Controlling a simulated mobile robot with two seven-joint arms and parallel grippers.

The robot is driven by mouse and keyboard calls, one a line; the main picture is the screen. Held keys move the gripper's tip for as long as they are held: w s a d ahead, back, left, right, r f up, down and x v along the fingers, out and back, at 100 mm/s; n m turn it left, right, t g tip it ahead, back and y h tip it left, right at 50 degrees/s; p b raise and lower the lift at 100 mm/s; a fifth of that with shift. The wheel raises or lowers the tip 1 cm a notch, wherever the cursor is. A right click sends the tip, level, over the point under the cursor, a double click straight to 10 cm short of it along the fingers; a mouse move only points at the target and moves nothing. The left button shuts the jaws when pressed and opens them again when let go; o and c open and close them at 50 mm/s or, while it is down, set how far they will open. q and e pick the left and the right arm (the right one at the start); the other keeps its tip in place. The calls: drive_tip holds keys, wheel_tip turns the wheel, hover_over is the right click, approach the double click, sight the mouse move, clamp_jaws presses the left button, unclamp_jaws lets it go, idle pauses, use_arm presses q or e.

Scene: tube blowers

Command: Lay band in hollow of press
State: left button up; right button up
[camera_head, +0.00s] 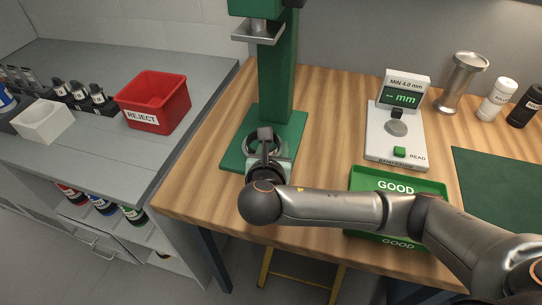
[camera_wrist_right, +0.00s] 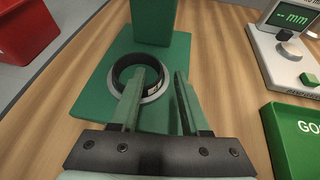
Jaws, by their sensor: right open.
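The green press has a base plate (camera_wrist_right: 95,92) with a round silver seat (camera_wrist_right: 166,92) on it. A dark band (camera_wrist_right: 122,72) sits in this seat and looks roughly level; whether it is fully down in the hollow I cannot tell. In the head view the press base (camera_head: 290,128) shows, with the ring (camera_head: 249,145) partly hidden by my gripper. My right gripper (camera_wrist_right: 159,86) is open above the front of the seat. Its left finger overlaps the band's near edge in the picture, and its right finger is just right of the ring. My left gripper is not in view.
The press column (camera_head: 278,75) and ram (camera_head: 258,32) rise behind the seat. A green GOOD tray (camera_head: 398,184) and a gauge (camera_head: 396,128) stand to the right. A red REJECT bin (camera_head: 155,100) stands on the grey bench at left. Bare wood lies left of the press.

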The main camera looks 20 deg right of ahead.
drive_tip(key=p+v, duration=0.1)
drive_tip(key=v, duration=0.6)
idle(0.4)
